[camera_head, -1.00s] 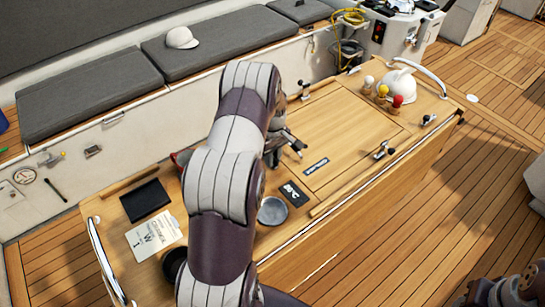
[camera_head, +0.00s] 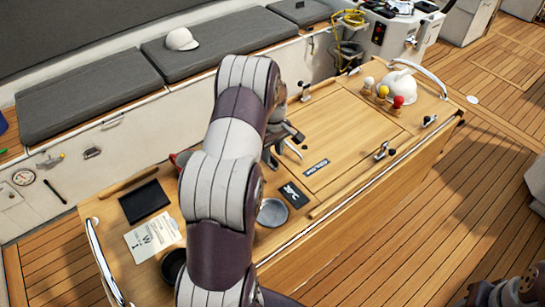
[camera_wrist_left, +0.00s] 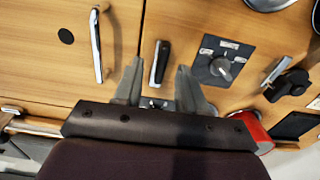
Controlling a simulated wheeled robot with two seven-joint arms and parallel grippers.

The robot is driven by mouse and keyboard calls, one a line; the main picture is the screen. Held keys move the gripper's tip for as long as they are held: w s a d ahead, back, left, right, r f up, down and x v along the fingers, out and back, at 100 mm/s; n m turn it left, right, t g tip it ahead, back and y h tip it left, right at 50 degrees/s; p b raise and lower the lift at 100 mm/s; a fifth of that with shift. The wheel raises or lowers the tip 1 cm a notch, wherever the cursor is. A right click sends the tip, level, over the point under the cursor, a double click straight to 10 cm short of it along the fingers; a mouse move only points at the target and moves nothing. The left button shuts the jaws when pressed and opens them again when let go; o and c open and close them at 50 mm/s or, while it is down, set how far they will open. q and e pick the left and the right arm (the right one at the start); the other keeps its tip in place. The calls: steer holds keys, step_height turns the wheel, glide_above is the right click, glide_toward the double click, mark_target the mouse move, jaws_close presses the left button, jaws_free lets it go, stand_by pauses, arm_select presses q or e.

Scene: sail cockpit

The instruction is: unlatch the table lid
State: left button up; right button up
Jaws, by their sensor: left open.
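The table lid (camera_head: 350,130) is a flat wooden panel set in the wooden table, shut as far as I can see. Small metal latch-like fittings stand at its far edge (camera_head: 304,91) and near edge (camera_head: 384,151). My left gripper (camera_head: 297,143) is over the lid's left end, partly hidden by my arm. In the left wrist view its fingers (camera_wrist_left: 158,90) are open and empty. A narrow black-and-metal piece (camera_wrist_left: 159,62) shows beyond and between the fingertips. A chrome bar (camera_wrist_left: 97,45) lies left of them. I cannot tell whether the fingers touch anything.
A dark book (camera_head: 145,200) and a paper (camera_head: 153,236) lie farther left. Knobs in red, yellow and white (camera_head: 382,92) and a white dome (camera_head: 397,84) stand at the right end.

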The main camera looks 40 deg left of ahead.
mark_target(273, 157)
arm_select(q)
step_height(273, 157, up, 7)
steer(key=shift+d+r+b, duration=0.1)
steer(key=shift+b, duration=0.5)
step_height(273, 157, up, 3)
steer(key=shift+r+p, duration=0.1)
steer(key=shift+p, duration=1.05)
arm_select(e)
steer(key=shift+r, duration=0.2)
